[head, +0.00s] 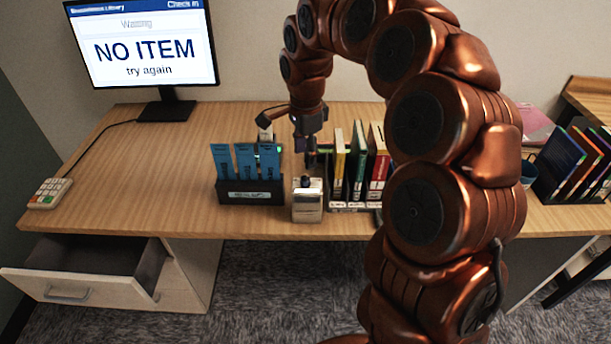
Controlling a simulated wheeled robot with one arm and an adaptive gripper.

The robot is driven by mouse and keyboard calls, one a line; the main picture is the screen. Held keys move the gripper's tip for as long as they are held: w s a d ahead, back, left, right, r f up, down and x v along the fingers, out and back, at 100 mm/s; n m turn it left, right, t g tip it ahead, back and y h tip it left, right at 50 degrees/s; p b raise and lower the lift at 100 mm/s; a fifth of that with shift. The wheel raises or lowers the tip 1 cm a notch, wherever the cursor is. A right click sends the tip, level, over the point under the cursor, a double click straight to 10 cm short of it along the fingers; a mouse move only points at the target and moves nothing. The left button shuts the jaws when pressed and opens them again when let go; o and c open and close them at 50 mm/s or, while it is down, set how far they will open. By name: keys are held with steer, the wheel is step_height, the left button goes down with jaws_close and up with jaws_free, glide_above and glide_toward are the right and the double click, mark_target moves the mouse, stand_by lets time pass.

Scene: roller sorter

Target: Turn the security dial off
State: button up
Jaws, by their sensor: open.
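A small pale box (307,205) with a dark knob on top stands near the desk's front edge, in the middle. It may be the security dial, but its markings are too small to read. My gripper (308,152) points down above and just behind this box, apart from its knob as far as I can tell. Its jaws are open, with nothing seen between them. My arm arches in from the right and hides part of the desk.
A black holder (250,193) with blue cards stands left of the box, and several upright books (358,165) stand close on its right. A monitor (142,45) reads "NO ITEM try again". A drawer (85,270) is open at lower left.

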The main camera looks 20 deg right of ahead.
mark_target(305, 177)
steer(key=shift+f+p, duration=0.9)
steer(key=shift+f, duration=3)
jaws_close()
